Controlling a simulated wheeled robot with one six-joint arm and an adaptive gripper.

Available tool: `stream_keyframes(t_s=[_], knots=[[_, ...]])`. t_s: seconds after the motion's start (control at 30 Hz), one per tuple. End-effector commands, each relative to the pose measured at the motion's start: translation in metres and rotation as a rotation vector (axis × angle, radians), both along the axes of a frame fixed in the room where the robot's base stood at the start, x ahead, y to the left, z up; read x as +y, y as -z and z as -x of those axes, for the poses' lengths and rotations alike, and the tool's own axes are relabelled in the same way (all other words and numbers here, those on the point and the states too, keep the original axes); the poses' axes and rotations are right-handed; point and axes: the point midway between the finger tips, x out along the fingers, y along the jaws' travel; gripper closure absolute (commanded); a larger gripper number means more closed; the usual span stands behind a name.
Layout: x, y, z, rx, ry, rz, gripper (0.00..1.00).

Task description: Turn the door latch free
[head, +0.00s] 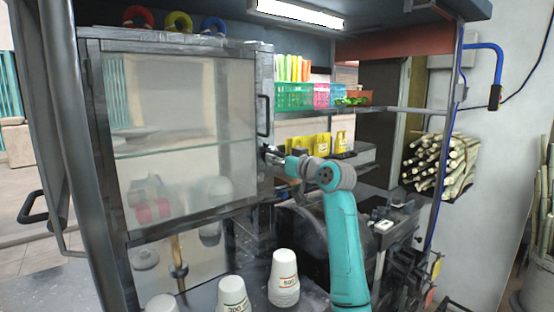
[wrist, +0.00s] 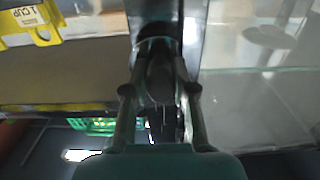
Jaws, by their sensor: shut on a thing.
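The glass-fronted cabinet door (head: 185,130) is closed in its metal frame, with a dark upright handle (head: 263,115) on its right edge. The door latch sits below the handle on that edge, mostly hidden in the head view by my gripper (head: 274,155). In the wrist view my gripper (wrist: 158,68) has its two fingers on either side of the dark latch (wrist: 159,78), shut on it. I cannot tell the latch's exact angle.
White cup stacks (head: 284,278) stand on the counter below. Dark press machinery lies below and right of the gripper. A yellow tag (wrist: 30,18) shows in the wrist view.

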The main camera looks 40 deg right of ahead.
Motion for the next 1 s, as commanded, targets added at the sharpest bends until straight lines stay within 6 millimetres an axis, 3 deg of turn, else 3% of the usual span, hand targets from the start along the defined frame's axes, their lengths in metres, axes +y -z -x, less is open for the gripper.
stream_keyframes(t_s=[0.07,0.1,0.2,0.63,1.0], knots=[[0.0,0.003,0.0,0.005,0.0,-0.001,1.0],[0.0,0.003,0.0,0.005,0.0,-0.001,0.72],[0.0,0.002,0.0,0.005,0.0,-0.001,0.48],[-0.001,0.001,0.009,0.001,0.001,0.001,0.48],[-0.004,0.001,0.076,0.001,0.003,0.001,0.48]])
